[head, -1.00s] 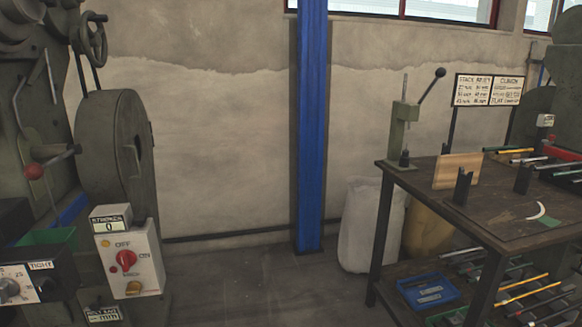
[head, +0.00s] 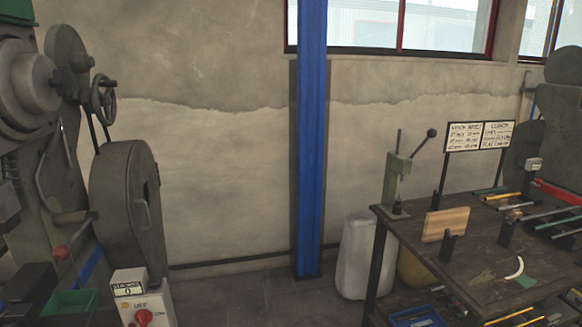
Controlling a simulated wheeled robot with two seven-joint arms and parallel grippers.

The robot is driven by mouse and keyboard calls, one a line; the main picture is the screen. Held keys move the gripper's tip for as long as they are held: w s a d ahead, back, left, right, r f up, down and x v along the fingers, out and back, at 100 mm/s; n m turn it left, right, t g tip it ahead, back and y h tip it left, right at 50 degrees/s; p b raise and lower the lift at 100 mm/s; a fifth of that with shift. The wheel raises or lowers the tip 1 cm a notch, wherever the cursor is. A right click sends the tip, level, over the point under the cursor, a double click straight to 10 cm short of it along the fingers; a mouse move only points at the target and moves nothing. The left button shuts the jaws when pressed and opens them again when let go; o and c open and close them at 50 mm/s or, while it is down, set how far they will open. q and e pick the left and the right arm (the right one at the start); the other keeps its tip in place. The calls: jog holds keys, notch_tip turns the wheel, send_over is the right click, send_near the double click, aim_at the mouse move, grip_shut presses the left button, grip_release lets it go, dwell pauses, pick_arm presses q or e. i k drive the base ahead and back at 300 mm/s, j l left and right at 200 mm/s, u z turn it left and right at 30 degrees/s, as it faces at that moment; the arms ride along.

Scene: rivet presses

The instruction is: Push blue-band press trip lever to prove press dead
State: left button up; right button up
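A large green-grey press (head: 125,205) stands at the left. A strip of blue (head: 90,264) shows low on it, partly hidden. A lever with a red ball knob (head: 62,252) and a brown grip (head: 70,217) sticks out from its front. I cannot tell for sure that this is the trip lever. A white control box (head: 146,312) with a red switch and a counter reading 0 (head: 128,288) stands below, cut off by the bottom edge. Neither of my grippers is in view.
A dark workbench (head: 470,258) at the right carries a small hand press (head: 396,185), a wooden block (head: 446,224) and several tools. A blue post (head: 311,150) stands by the wall. A white sack (head: 357,255) sits beside the bench. Some floor is clear between.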

aim_at(62, 252)
jog(key=u, duration=1.25)
